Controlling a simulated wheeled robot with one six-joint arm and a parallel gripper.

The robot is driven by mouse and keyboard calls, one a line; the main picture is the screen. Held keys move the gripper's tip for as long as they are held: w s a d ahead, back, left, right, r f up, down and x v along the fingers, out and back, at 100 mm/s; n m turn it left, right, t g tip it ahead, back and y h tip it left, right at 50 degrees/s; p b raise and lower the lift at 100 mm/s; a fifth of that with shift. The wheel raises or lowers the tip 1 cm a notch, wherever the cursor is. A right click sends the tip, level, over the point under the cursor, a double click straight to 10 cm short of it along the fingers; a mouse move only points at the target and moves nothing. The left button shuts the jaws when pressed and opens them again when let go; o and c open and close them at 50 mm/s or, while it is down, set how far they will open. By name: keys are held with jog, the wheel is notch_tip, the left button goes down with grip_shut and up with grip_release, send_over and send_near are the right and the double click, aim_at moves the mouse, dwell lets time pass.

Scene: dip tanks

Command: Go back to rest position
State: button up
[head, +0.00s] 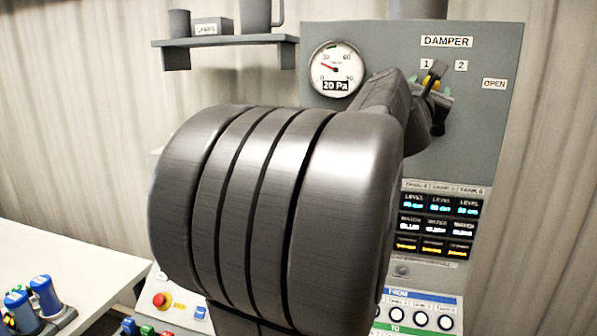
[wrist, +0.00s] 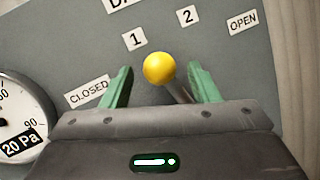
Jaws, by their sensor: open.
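My gripper (wrist: 161,78) is open in the wrist view, with one green finger on each side of the yellow knob (wrist: 158,68) of the damper lever. A gap shows between the knob and each finger. The lever's shaft (wrist: 180,93) runs down to the right behind my gripper, and its base is hidden. The knob appears just below the labels 1 and 2, between CLOSED and OPEN; its exact setting is hard to tell. In the head view my gripper (head: 430,90) is at the damper panel (head: 350,120), and my arm covers much of the panel.
A round gauge (head: 337,69) marked 20 Pa is left of the lever. A shelf (head: 225,41) with containers juts out at the upper left. Lit displays (head: 437,226) and round buttons (head: 421,319) are below right. A white bench (head: 60,270) is at the lower left.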

jog(key=shift+x, duration=0.85)
jog(key=b+v, duration=0.2)
jog(key=v, duration=1.2)
jog(key=p+x, duration=0.2)
jog(key=x, duration=1.2)
jog(key=shift+w+f, duration=0.1)
jog(key=shift+w+a+f+n+b, duration=0.15)
jog(key=shift+a+f+n+b, duration=0.1)
jog(key=shift+n+b, duration=0.2)
jog(key=shift+a+r+n+t+b, duration=0.1)
jog(key=shift+a+n+t+b, duration=0.2)
jog(key=shift+n+t+b, duration=0.15)
